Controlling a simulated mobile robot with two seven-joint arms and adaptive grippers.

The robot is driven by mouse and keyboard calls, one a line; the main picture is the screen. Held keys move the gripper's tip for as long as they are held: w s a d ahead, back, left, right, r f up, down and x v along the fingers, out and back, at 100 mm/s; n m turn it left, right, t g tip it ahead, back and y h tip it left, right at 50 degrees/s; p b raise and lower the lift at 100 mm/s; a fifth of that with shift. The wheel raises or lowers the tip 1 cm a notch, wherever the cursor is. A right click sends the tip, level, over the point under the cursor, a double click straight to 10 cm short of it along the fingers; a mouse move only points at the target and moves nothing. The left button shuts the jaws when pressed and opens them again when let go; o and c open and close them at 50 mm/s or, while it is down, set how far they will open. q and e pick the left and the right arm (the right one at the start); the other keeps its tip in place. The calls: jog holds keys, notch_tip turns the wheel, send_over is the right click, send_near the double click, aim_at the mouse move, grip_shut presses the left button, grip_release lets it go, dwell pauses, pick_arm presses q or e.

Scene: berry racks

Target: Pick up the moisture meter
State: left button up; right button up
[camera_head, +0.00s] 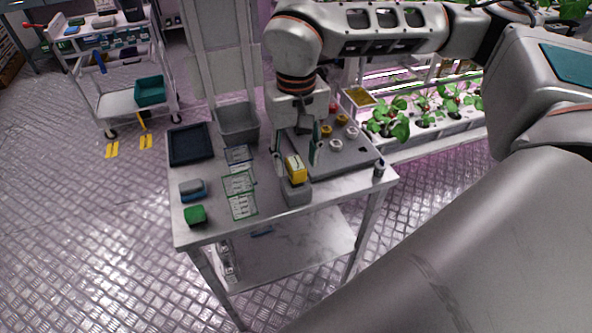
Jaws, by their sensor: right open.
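A yellow block-shaped device (295,168), which looks like the moisture meter, stands upright in a grey holder (296,192) near the front edge of the metal table (215,231). My right gripper (297,163) points down over it, open. One finger is to the left of the yellow device and the other to its right, with a visible gap on the right side. Whether the left finger touches it, I cannot tell. My left gripper is not in view.
Left of the holder lie printed cards (240,183), a green block (195,215), a blue-grey item (192,189) and a dark tray (190,144). A grey bin (238,122) stands behind. A grey tray (345,160) with small round pots is at right, near a small dark bottle (379,168).

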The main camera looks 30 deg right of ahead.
jog(key=shift+f, duration=1.25)
grip_shut()
jog(key=shift+r, duration=0.1)
